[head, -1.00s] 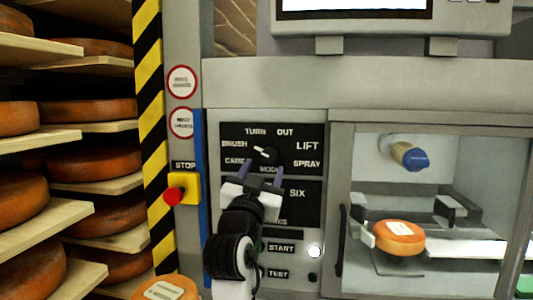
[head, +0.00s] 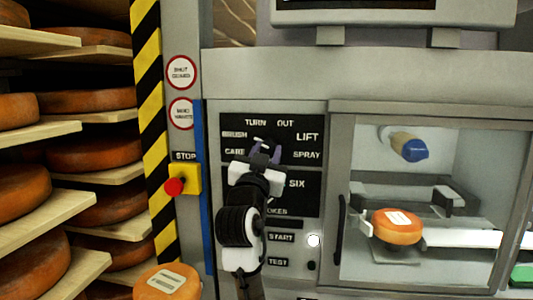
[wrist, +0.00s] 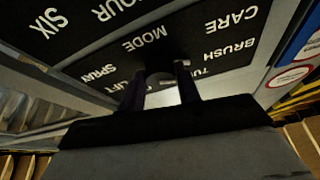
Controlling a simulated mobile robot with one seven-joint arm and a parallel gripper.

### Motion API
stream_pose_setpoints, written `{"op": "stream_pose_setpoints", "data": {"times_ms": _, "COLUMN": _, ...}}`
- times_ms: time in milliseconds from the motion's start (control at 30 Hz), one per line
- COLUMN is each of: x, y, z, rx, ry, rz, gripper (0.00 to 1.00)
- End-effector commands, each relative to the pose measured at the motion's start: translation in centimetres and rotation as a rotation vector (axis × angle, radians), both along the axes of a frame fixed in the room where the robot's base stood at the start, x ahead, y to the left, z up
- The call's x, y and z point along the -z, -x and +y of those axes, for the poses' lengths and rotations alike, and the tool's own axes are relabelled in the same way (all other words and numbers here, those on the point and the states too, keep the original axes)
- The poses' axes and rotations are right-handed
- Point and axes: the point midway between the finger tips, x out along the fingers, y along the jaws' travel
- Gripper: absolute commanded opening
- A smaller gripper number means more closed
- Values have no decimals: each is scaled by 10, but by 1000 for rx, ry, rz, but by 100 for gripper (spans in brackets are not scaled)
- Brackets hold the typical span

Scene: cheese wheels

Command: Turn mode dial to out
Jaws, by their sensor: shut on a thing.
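The mode dial (head: 262,141) is a dark knob with a white mark, on a black panel lettered TURN, OUT, LIFT, SPRAY, BRUSH and CARE around it. The OUT label (head: 285,124) is above and right of the dial. My gripper (head: 265,150) reaches up from below, with one finger on each side of the dial, shut on it. In the wrist view the dial (wrist: 160,77) sits between the two fingertips, partly hidden. The dial's exact pointing is hard to tell; its white mark seems to lie towards the upper left.
A red stop button (head: 174,186) on a yellow box is left of the panel. START (head: 281,238) and TEST buttons are below. A glazed chamber (head: 345,270) with a cheese wheel (head: 397,227) is at right. Shelves of cheese wheels stand at left.

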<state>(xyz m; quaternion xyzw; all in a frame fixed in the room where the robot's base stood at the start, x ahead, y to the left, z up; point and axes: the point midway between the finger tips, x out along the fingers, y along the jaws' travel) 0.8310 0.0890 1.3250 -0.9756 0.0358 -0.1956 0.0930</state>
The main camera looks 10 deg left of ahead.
Motion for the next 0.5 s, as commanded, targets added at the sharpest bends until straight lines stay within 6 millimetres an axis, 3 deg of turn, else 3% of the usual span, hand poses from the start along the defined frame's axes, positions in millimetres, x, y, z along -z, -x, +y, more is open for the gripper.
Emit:
{"op": "stream_pose_setpoints", "data": {"times_ms": 267, "x": 1, "y": 0, "z": 1, "rx": -2, "ry": -33, "rz": -1, "gripper": 10}}
{"op": "stream_pose_setpoints", "data": {"times_ms": 500, "x": 2, "y": 0, "z": 4, "rx": -4, "ry": -163, "rz": -5, "gripper": 10}}
